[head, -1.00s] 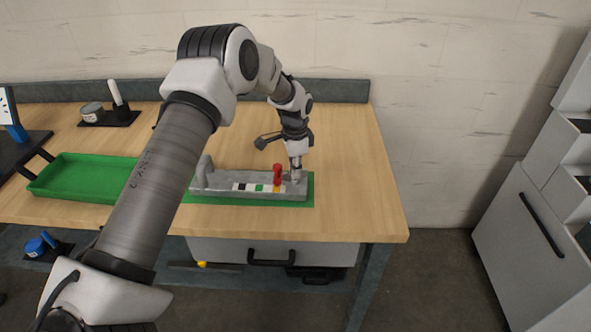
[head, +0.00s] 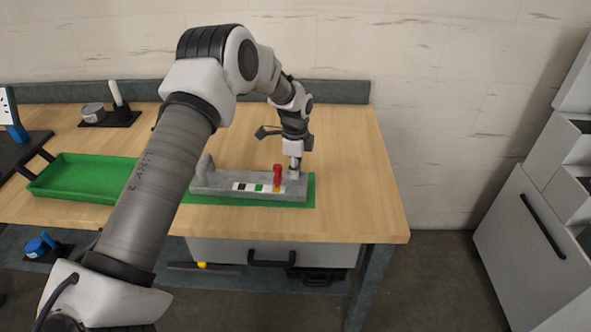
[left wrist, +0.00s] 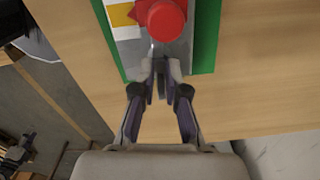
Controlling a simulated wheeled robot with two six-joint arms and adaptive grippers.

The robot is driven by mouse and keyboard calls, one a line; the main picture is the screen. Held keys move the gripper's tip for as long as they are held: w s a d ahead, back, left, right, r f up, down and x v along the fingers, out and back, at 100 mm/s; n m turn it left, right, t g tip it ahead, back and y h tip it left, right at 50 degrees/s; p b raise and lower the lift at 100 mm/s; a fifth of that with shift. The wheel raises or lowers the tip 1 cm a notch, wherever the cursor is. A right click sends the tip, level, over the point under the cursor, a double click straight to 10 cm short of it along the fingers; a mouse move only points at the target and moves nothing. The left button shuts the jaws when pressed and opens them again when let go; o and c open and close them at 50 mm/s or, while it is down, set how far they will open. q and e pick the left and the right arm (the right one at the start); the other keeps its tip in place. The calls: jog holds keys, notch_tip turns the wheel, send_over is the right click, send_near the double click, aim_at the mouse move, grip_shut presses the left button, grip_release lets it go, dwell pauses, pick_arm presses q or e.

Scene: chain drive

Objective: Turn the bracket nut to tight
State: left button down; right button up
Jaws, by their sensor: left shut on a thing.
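The grey bracket (head: 225,181) lies on a green mat on the table. It bears a strip of black, white, green and orange patches and an upright red knob (head: 277,176). The red knob also shows at the top of the left wrist view (left wrist: 163,18). My left gripper (head: 294,174) points down at the bracket's right end, just right of the red knob. In the left wrist view its fingers (left wrist: 161,72) are closed on a small grey part, apparently the bracket nut, which they mostly hide. My right gripper is out of view.
A green tray (head: 75,196) lies left of the bracket, partly behind my left arm. A dark stand with a jar and a white stick (head: 118,100) is at the back left. The table right of the bracket is clear. A drawer (head: 220,250) is under the front edge.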

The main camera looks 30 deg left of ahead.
pick_arm(q)
jog(key=shift+s+f, duration=0.1)
jog(key=shift+f, duration=0.1)
jog(key=c, duration=1.1)
grip_release()
jog(key=shift+c, duration=0.2)
jog(key=shift+w+a, duration=0.2)
jog(key=shift+w, duration=0.05)
notch_tip(320, 180, up, 12)
jog(key=shift+f, duration=0.1)
